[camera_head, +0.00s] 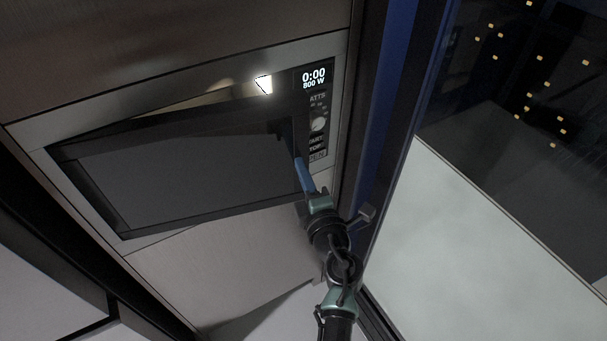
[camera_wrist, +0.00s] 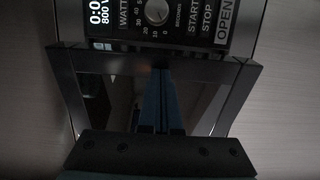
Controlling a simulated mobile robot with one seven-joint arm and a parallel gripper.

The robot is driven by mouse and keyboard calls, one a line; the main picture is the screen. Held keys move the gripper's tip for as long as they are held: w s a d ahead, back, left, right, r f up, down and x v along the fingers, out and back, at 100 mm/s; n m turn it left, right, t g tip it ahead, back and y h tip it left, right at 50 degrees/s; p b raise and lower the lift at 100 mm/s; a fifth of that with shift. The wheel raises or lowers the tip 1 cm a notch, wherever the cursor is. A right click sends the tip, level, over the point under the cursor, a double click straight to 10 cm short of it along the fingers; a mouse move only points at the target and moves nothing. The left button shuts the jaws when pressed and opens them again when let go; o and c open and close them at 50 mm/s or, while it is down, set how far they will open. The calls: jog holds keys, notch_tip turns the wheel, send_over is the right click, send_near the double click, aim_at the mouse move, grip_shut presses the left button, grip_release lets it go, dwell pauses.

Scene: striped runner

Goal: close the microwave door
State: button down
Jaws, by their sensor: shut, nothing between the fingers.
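The microwave (camera_head: 328,75) is built into a cabinet, with its control panel on the right. Its dark-framed door (camera_head: 190,170) is slightly open; a lit gap shows along the top left edge. In the wrist view the door (camera_wrist: 235,100) fills the middle, below the control panel (camera_wrist: 160,12). My gripper (camera_head: 284,132) is in front of the door's right part, near the panel. In the wrist view my gripper (camera_wrist: 161,72) is shut, its blue fingers together and pointing at the door. I cannot tell whether the fingertips touch the door.
Cabinet panels (camera_head: 170,30) lie above and below the microwave. A dark blue upright edge (camera_head: 385,110) and a glass pane with light reflections (camera_head: 530,80) stand close to the right of my arm. Pale floor (camera_head: 470,250) shows at the lower right.

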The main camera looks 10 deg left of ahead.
jog(key=w+a+n+y+b, duration=0.1)
jog(key=w+a+b, duration=0.3)
jog(key=w, duration=0.4)
jog(key=shift+w+g+y, duration=0.3)
jog(key=shift+g+y, duration=0.1)
